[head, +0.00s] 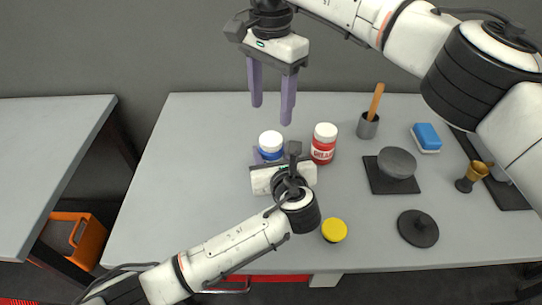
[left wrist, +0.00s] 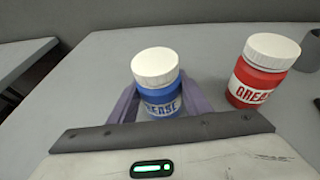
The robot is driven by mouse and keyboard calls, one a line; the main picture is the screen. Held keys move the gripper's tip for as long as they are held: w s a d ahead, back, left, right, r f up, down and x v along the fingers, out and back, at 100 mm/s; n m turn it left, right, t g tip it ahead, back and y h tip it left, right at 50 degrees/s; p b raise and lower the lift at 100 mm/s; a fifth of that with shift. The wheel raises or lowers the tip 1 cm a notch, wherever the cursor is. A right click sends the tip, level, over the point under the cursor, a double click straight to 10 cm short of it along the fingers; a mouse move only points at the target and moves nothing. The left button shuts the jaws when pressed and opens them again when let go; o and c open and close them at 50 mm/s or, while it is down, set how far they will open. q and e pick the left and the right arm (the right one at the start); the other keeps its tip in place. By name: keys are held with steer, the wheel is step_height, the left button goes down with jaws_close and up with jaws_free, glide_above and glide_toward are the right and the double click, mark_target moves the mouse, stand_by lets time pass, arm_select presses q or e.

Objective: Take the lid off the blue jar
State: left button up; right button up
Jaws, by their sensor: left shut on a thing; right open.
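The blue jar (head: 271,153) stands on the grey table with its white lid (head: 270,140) on. In the left wrist view the blue jar (left wrist: 161,98) is upright, with the white lid (left wrist: 155,66) on top and a label on its front. My left gripper (left wrist: 158,106) is shut on the jar body below the lid, one purple finger on each side. In the head view my left gripper (head: 270,158) partly hides the jar. My right gripper (head: 272,112) is open and empty, its purple fingers pointing down above the table behind the jar.
A red grease jar (head: 323,144) with a white lid stands just right of the blue jar. Further right are a grey cup with a wooden stick (head: 368,125), a grey bowl (head: 397,162), a sponge (head: 426,137), a brass cup (head: 473,176) and a black disc (head: 418,228). The table's left side is clear.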

mark_target(271, 138)
arm_select(q)
jaws_close()
arm_select(e)
steer(key=n, duration=1.8)
steer(key=f+n, duration=0.1)
steer(key=n, duration=0.8)
steer(key=shift+f, duration=3.5)
